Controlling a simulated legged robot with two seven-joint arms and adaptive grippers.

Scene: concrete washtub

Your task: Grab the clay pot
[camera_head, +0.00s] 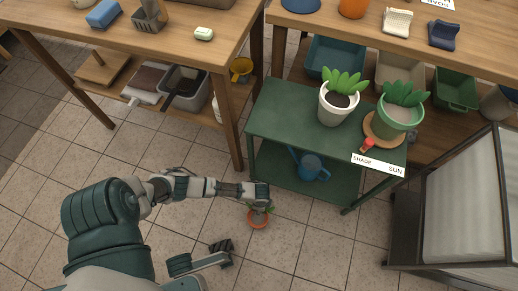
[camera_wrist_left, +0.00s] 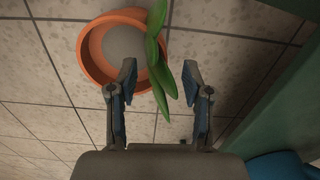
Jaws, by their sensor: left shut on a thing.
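The clay pot is small and orange, with grey soil and green leaves. It is on the tiled floor in the head view (camera_head: 258,219), just left of the green stand's lower shelf. In the left wrist view its round rim (camera_wrist_left: 92,70) shows at the upper left, with long leaves (camera_wrist_left: 158,62) on its right side. My left gripper (camera_head: 258,198) reaches down to it. In the wrist view the gripper (camera_wrist_left: 160,75) is shut on the pot's right side, its fingers standing apart around rim and leaves. The exact contact is partly hidden.
A green stand (camera_head: 272,122) holds a white pot (camera_head: 338,108) and a light green pot (camera_head: 398,122). A blue watering can (camera_head: 311,167) is on its lower shelf. Wooden tables (camera_head: 180,60) stand behind. A glass-panelled frame (camera_head: 470,200) stands right. Floor lies open left of the stand.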

